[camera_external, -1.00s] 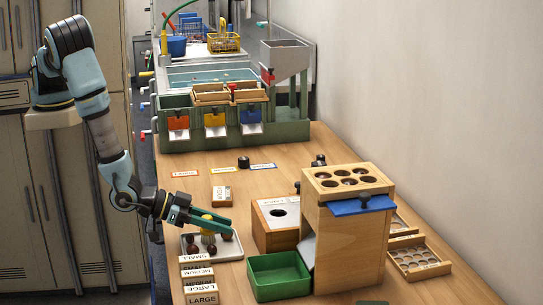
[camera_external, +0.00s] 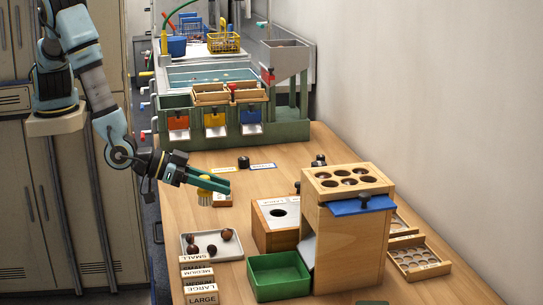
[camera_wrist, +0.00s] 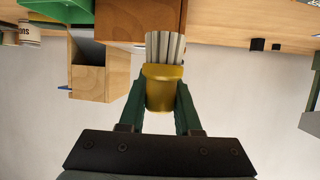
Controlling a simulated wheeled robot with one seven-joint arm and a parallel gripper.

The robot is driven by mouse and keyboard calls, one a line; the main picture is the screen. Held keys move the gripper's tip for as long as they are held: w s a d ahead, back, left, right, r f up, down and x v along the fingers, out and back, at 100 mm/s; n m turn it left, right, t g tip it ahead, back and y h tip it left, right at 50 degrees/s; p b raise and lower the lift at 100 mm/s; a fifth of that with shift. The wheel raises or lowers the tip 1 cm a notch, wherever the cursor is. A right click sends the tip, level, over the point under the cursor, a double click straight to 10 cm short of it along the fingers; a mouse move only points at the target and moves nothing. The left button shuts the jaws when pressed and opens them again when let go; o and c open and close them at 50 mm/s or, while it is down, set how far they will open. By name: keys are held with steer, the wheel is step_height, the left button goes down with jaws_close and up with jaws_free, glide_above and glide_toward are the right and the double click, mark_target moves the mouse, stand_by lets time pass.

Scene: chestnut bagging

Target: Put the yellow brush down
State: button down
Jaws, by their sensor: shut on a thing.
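The yellow brush (camera_external: 205,190) is in my gripper (camera_external: 212,183), in the air over the left part of the wooden table (camera_external: 270,170). In the external view its pale bristles hang downward. In the wrist view my gripper (camera_wrist: 161,100) is shut around the yellow brush body (camera_wrist: 163,88), with the pale striped bristles pointing up in the picture.
A white tray (camera_external: 208,253) with several chestnuts lies nearer the camera, beside size-labelled boxes (camera_external: 200,288). A green bin (camera_external: 278,278), a wooden box with a round hole (camera_external: 270,235) and a tall wooden sorter (camera_external: 345,230) stand to the right. Table between tray and block is clear.

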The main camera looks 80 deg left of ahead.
steer(key=w+a+n+g+y+b, duration=0.1)
steer(key=w+a+n+y+b, duration=0.2)
steer(key=a, duration=0.9)
steer(key=w+a+n+g+y+b, duration=0.1)
steer(key=a+n+y+b, duration=0.35)
steer(key=a, duration=0.65)
steer(key=w+a+n+g+y+b, duration=0.1)
steer(key=w+a+n+y+b, duration=0.25)
steer(key=a, duration=0.85)
steer(key=shift+g, duration=0.4)
steer(key=f, duration=0.2)
steer(key=s+f+b, duration=0.1)
steer(key=f, duration=0.3)
steer(key=shift+s+a+b, duration=0.2)
steer(key=shift+s+b, duration=0.1)
steer(key=shift+b, duration=0.1)
steer(key=shift+f, duration=2.05)
steer(key=shift+f, duration=0.15)
steer(key=c, duration=0.6)
jaws_free()
